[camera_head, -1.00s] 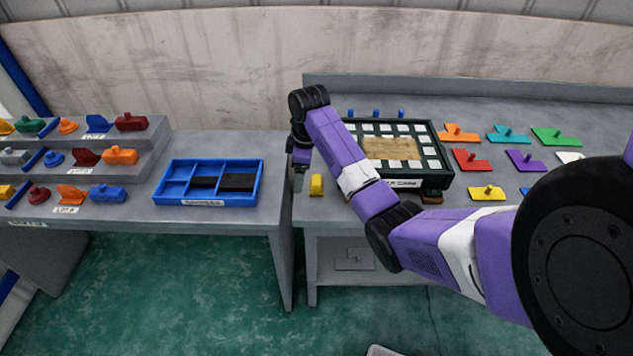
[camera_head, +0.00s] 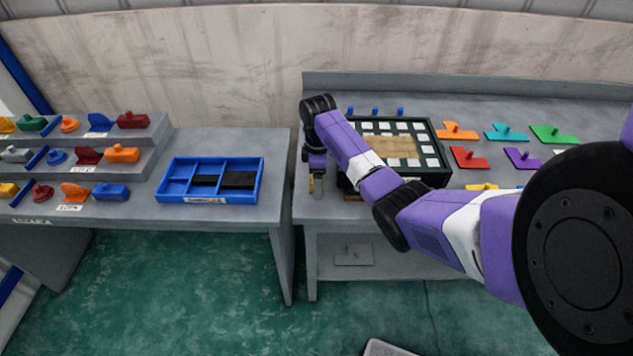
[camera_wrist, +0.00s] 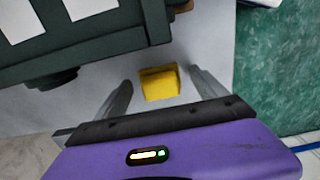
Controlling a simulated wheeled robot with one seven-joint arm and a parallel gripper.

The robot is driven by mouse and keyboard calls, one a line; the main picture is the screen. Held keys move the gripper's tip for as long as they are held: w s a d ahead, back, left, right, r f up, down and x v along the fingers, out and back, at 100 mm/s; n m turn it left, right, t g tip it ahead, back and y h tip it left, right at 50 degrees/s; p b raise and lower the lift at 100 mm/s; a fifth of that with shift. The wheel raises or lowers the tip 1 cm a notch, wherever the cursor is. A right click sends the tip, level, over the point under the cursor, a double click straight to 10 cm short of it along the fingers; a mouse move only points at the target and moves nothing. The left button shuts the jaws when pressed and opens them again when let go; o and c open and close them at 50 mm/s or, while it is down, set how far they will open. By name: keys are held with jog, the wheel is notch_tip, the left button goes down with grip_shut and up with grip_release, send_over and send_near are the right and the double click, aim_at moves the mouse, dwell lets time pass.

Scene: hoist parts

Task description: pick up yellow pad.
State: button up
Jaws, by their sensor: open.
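The yellow pad (camera_wrist: 160,83) is a small yellow block on the grey bench top, beside the dark green framed board. In the wrist view it lies between the two spread fingers of my gripper (camera_wrist: 161,79), with a gap on each side. In the head view my gripper (camera_head: 317,188) points down over the left end of the right bench. There it hides most of the pad, and only a sliver of yellow (camera_head: 311,184) shows. My gripper is open and empty.
The dark green framed board (camera_head: 440,178) stands close to the right of my gripper. A blue divided tray (camera_head: 258,180) is on the left bench, across a narrow gap. Several coloured plates with knobs, such as a red one (camera_head: 468,159), lie farther right.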

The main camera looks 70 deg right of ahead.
jog(key=c, duration=1.4)
jog(key=shift+r, duration=0.15)
jog(key=shift+c, duration=0.2)
notch_tip(320, 180, up, 8)
jog(key=shift+r+b, duration=0.15)
jog(key=shift+b, duration=0.3)
notch_tip(320, 180, up, 11)
jog(key=p, duration=0.6)
jog(key=shift+r, duration=0.2)
